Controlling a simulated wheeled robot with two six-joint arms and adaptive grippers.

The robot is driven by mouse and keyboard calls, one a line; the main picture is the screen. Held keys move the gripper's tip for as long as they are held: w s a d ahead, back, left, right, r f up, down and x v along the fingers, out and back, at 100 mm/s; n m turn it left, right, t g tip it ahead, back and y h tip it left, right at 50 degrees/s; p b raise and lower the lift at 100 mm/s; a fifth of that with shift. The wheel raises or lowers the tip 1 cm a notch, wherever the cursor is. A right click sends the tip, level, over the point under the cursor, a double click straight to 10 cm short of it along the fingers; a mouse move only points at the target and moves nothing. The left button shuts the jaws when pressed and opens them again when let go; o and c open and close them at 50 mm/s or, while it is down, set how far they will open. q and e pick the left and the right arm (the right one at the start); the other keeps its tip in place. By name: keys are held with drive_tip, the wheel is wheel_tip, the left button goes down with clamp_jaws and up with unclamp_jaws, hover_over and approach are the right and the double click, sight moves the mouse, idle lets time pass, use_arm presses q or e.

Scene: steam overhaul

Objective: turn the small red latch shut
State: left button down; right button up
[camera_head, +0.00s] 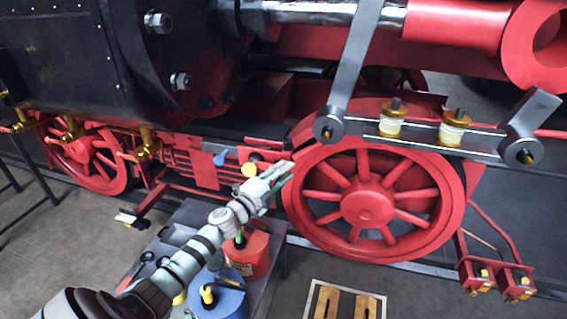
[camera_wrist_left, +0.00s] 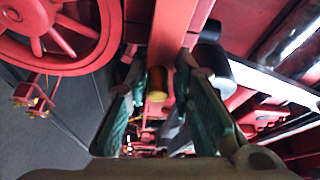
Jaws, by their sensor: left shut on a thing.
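My left gripper (camera_head: 283,168) reaches in from the lower left, with its fingertips at the left edge of the large red spoked wheel (camera_head: 368,203). In the left wrist view the gripper's green fingers (camera_wrist_left: 161,72) stand on either side of a red bar-like piece, which I take to be the small red latch (camera_wrist_left: 165,45). They are closed on it. A brass-coloured cylinder (camera_wrist_left: 157,82) shows between the fingers, below the red piece. In the head view I cannot make out the latch apart from the red frame. Which way it is turned is unclear. My right gripper is not in view.
A blue lever (camera_head: 221,157) and a yellow knob (camera_head: 249,169) sit left of the gripper. A black cylinder (camera_wrist_left: 214,62) is close to the right finger. A grey cart (camera_head: 180,222) with red and blue cans stands below my arm. Wooden blocks lie on the floor.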

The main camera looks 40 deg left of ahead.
use_arm(q)
drive_tip(key=shift+f, duration=0.25)
idle(0.3)
drive_tip(key=c, duration=1.7)
unclamp_jaws()
drive_tip(key=shift+o, duration=0.7)
drive_tip(key=shift+w+m, duration=0.1)
drive_tip(key=shift+m, duration=0.2)
